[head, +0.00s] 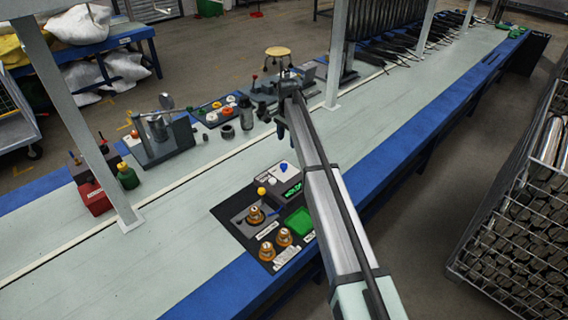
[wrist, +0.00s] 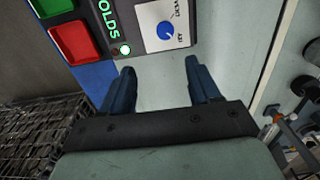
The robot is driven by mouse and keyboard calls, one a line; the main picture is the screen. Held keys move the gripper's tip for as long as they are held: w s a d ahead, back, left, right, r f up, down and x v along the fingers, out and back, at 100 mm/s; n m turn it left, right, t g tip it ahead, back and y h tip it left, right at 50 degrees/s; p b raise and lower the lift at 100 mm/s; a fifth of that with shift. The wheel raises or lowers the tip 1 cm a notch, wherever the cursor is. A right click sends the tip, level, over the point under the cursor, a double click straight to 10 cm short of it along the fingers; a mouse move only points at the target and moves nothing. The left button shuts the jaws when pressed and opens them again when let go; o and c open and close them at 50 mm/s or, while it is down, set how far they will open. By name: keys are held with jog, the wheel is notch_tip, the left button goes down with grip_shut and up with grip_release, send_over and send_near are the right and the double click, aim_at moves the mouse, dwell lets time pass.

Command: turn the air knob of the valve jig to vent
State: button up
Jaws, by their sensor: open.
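The air knob is a small round blue knob (wrist: 165,30) on a white plate (wrist: 152,14) in the wrist view. The plate carries the word AIR and another label cut by the top edge; which way the knob points is too small to tell. In the head view the blue knob (head: 283,168) sits at the back of the valve jig's dark board (head: 228,213). My gripper (wrist: 160,68) is open and empty, its blue fingers apart, with the knob ahead of the gap. In the head view my gripper (head: 281,130) is beyond the knob, apart from it.
A display reading HOLDS (wrist: 107,22), a green tray (wrist: 52,6) and a red tray (wrist: 77,42) are beside the plate. Brass fittings (head: 256,215) stand on the board. A grey post (head: 340,60) rises behind my arm.

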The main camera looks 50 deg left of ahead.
aim_at(284, 165)
jog(key=f, duration=0.9)
jog(key=a+f, duration=0.1)
jog(key=f, duration=0.3)
jog(key=shift+s+f, duration=0.2)
jog(key=shift+s, duration=0.15)
jog(key=c, duration=1.1)
